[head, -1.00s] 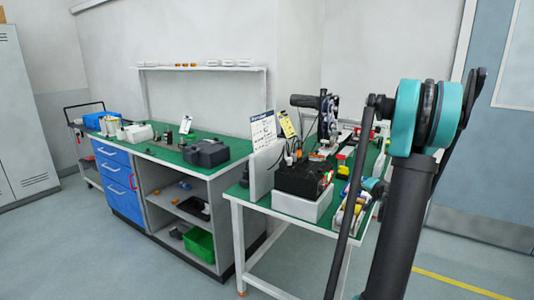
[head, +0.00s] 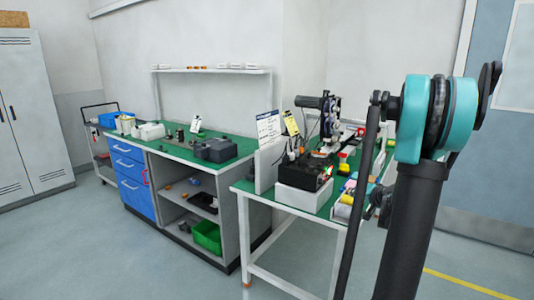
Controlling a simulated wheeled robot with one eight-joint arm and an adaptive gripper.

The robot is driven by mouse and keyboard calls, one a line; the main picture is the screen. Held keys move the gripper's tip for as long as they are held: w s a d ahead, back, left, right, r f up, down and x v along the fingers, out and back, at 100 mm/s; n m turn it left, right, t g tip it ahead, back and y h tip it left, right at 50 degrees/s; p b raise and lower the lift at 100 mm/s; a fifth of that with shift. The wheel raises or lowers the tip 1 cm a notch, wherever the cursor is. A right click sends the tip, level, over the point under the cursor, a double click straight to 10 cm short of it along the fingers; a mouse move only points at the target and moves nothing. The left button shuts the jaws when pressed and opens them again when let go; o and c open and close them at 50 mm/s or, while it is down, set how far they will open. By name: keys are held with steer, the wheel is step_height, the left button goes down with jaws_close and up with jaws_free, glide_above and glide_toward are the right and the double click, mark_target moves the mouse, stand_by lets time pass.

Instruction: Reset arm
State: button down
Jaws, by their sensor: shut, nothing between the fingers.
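My arm stands at the right of the head view, with a teal and black joint high up and dark links running down from it. My gripper cannot be made out in this view. The far end of the arm is not shown, and part of the bench's right side is hidden behind the dark links.
A green-topped bench (head: 327,213) stands close in front, bearing a black device on a white box (head: 303,200) and a dark coder machine with a reel (head: 331,116). A second bench with blue drawers (head: 133,181) stands behind left. Grey floor (head: 95,255) is clear at lower left.

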steer(key=s+a+f+n+g, duration=0.2)
steer(key=s+a, duration=0.5)
steer(key=s+a+f+n+g, duration=0.2)
steer(key=s+a, duration=0.5)
steer(key=s+a+f+n+g+h, duration=0.1)
steer(key=s+f+g, duration=0.1)
steer(key=s, duration=0.7)
steer(key=s+a+f+n+g+h, duration=0.1)
steer(key=s+f, duration=0.3)
steer(key=s, duration=0.6)
steer(key=shift+s+f+n+g+h, duration=0.25)
steer(key=shift+n+g+h, duration=0.15)
steer(key=shift+g+h, duration=0.15)
steer(key=shift+a, duration=0.1)
